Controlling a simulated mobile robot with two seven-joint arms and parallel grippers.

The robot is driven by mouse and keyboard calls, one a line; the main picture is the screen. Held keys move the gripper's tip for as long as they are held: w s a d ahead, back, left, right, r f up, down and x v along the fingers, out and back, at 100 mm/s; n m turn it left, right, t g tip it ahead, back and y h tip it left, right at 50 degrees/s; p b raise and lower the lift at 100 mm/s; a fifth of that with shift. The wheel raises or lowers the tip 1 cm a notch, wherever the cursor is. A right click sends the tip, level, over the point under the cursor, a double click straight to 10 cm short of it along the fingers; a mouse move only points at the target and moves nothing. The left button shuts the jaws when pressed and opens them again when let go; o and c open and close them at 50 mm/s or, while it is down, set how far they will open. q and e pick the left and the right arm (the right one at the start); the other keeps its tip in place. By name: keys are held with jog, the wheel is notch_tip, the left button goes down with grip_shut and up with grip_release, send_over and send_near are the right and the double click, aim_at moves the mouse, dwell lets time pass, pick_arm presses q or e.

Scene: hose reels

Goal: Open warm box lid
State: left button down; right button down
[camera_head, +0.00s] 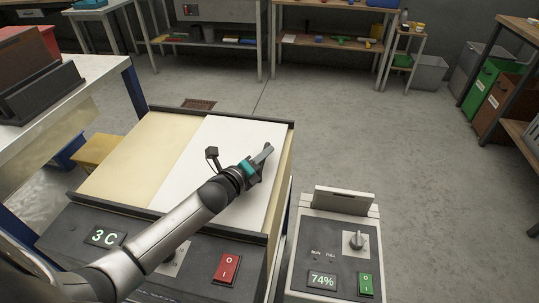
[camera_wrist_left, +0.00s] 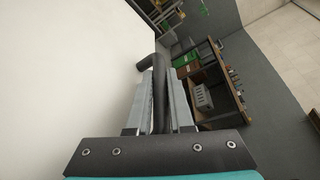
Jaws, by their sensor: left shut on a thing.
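The box (camera_head: 70,228) with a "3 C" display and a red switch stands in front of me in the head view. Its top shows a cream panel (camera_head: 140,150) on the left and a white lid panel (camera_head: 240,135) on the right. My left gripper (camera_head: 264,157) is over the white panel near its right edge. In the left wrist view its fingers (camera_wrist_left: 160,105) are shut on a dark bent handle (camera_wrist_left: 157,63) beside the white surface. The gripper hides most of the handle in the head view. My right gripper is not in view.
A smaller unit (camera_head: 338,245) with a "74%" display and a raised flap stands close at the right. A workbench (camera_head: 75,95) with a dark red and black object is at the left. Open floor (camera_head: 340,130) lies beyond the box.

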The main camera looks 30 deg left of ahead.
aim_at(202, 155)
pick_arm(q)
jog(key=s+a, duration=0.1)
jog(key=a, duration=0.4)
jog(key=s+a, duration=0.2)
jog(key=a, duration=0.4)
jog(key=s+a+b, duration=0.1)
jog(key=a, duration=0.4)
jog(key=shift+s+a, duration=0.2)
jog(key=shift+a, duration=0.5)
jog(key=shift+s+a, duration=0.1)
jog(key=shift+a, duration=0.1)
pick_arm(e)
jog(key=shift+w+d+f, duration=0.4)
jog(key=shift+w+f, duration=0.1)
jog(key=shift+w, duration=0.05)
pick_arm(q)
jog(key=c, duration=1.2)
grip_release()
jog(key=shift+o, duration=0.6)
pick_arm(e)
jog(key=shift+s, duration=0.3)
